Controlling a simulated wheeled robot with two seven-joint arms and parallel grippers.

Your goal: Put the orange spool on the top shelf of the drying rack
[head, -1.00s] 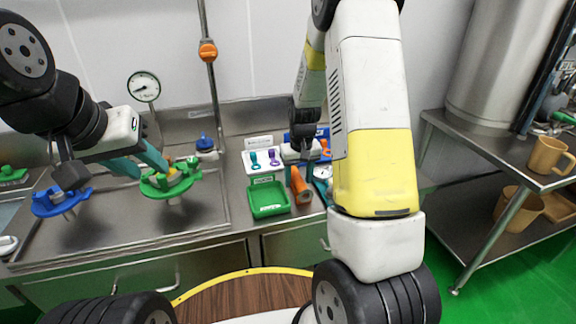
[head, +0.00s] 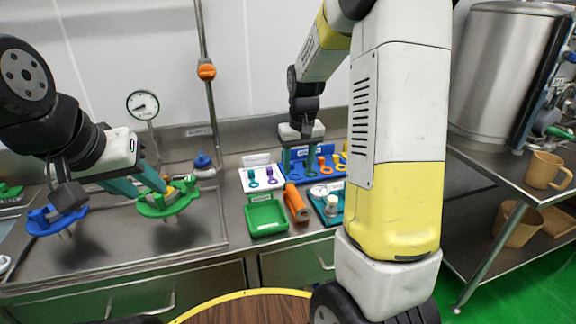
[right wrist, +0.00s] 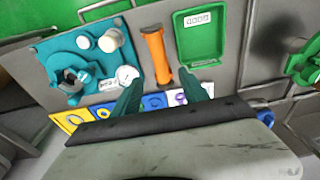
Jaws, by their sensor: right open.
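The orange spool (head: 297,203) lies on the steel counter, just right of the green tray. It also shows in the right wrist view (right wrist: 158,55), its near end pointing between my fingers. My right gripper (head: 302,168) is open and empty, behind the spool and above the blue tool tray; its teal fingers (right wrist: 161,85) also show in the wrist view. My left gripper (head: 146,184) is by a green handled part (head: 168,204) at the left; whether it grips it is unclear. I cannot tell for certain which thing is the drying rack; a two-level steel shelf (head: 490,158) stands at the right.
The green tray (head: 266,217) is empty. A teal fixture with a gauge (head: 329,208) lies right of the spool. A white tool board (head: 262,177) and the blue tray (head: 330,174) lie behind. A gauge stand (head: 143,104) is at the back.

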